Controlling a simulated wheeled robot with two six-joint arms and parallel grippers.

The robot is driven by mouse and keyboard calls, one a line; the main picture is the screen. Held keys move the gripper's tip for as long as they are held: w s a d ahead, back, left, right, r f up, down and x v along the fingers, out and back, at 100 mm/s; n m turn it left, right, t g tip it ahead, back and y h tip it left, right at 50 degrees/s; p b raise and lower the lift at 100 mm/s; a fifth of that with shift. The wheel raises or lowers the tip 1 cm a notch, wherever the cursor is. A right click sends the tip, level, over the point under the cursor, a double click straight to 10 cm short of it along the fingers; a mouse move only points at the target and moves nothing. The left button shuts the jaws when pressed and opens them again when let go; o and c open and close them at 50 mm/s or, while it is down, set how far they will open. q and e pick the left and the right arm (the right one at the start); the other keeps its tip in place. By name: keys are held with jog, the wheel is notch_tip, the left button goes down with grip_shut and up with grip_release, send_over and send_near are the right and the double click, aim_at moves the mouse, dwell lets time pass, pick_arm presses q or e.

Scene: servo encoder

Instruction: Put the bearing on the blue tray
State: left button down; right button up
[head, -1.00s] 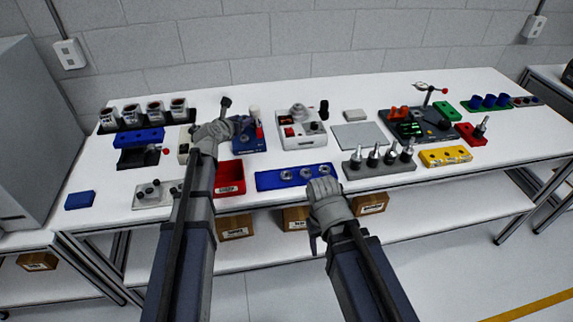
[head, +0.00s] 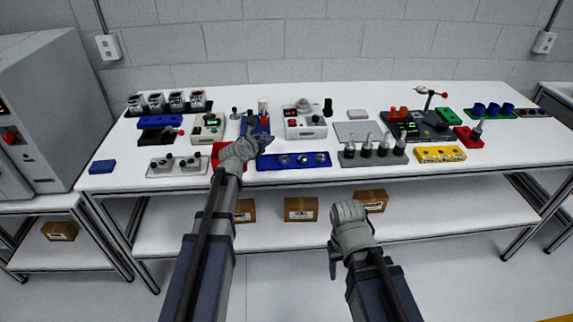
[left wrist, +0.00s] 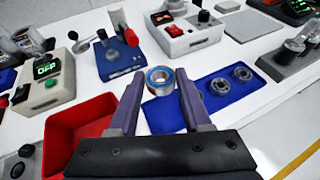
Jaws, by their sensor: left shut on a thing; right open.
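The bearing (left wrist: 160,78), a metal ring with a blue band, sits between the fingertips of my left gripper (left wrist: 157,84) in the left wrist view. The gripper is shut on it. In the head view my left gripper (head: 264,139) is over the table, just behind the left end of the blue tray (head: 262,163); the held bearing is hard to make out there. The tray carries three metal rings, two of them clear in the left wrist view (left wrist: 218,90). My right gripper (head: 334,262) is open and hangs in front of the table, away from the objects.
A red bin (left wrist: 75,130) lies left of the tray, partly behind my left arm in the head view. A blue fixture (left wrist: 120,60) stands behind. A grey rack with upright tools (head: 372,158) is right of the tray. A white control box (head: 303,122) is behind it.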

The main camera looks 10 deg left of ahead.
aim_at(265, 166)
pick_arm(q)
jog(key=shift+f+b, duration=4.85)
jog(key=shift+f, duration=0.15)
jog(key=shift+r, duration=0.1)
jog(key=c, duration=0.6)
grip_release()
